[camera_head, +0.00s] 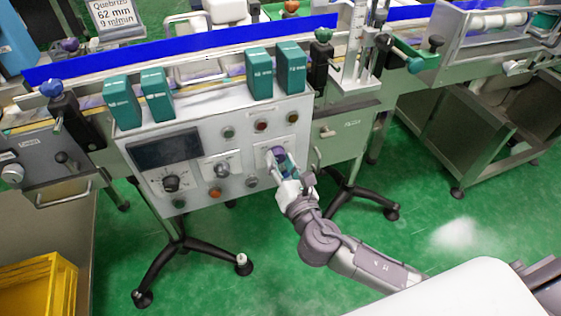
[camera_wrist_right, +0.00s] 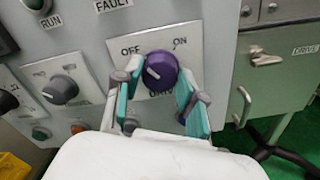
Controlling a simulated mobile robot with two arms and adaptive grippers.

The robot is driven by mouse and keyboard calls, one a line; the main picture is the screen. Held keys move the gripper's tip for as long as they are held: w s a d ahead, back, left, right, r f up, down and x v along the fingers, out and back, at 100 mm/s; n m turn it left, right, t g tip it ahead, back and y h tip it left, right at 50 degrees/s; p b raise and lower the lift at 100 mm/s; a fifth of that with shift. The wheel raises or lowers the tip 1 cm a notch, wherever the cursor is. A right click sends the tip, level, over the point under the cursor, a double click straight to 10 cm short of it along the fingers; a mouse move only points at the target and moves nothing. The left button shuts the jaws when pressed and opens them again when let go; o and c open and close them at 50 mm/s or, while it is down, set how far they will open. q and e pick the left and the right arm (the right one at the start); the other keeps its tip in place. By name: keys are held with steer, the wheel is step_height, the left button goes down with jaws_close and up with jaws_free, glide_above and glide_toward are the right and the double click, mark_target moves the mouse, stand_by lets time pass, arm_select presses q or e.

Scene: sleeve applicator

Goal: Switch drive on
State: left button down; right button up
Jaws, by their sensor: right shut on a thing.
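A purple rotary knob (camera_wrist_right: 160,70) sits on a white plate marked OFF on the left and ON on the right. Its white pointer mark lies on the left, OFF side. The label under the knob is partly hidden. My right gripper (camera_wrist_right: 158,98) has its teal-padded fingers on either side of the knob and is shut on it. In the head view my right gripper (camera_head: 283,165) reaches the right part of the grey control panel (camera_head: 238,135), and the purple knob (camera_head: 278,152) shows between its fingers. My left gripper is not in view.
Left of the knob is a grey selector (camera_wrist_right: 60,90), with an orange button (camera_wrist_right: 78,128) close by. A green cabinet (camera_wrist_right: 275,75) with a DRIVE label stands to the right. Teal boxes (camera_head: 290,68) stand on the panel's top. Black stand legs (camera_head: 180,262) spread over the green floor.

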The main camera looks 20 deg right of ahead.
steer(key=m, duration=0.4)
steer(key=shift+f, duration=0.1)
steer(key=m, duration=0.4)
steer(key=shift+b, duration=0.4)
steer(key=shift+d+m, duration=0.1)
steer(key=shift+m, duration=0.9)
steer(key=m, duration=0.3)
steer(key=shift+m, duration=1.3)
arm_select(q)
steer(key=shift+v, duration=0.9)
arm_select(e)
steer(key=shift+m, duration=0.3)
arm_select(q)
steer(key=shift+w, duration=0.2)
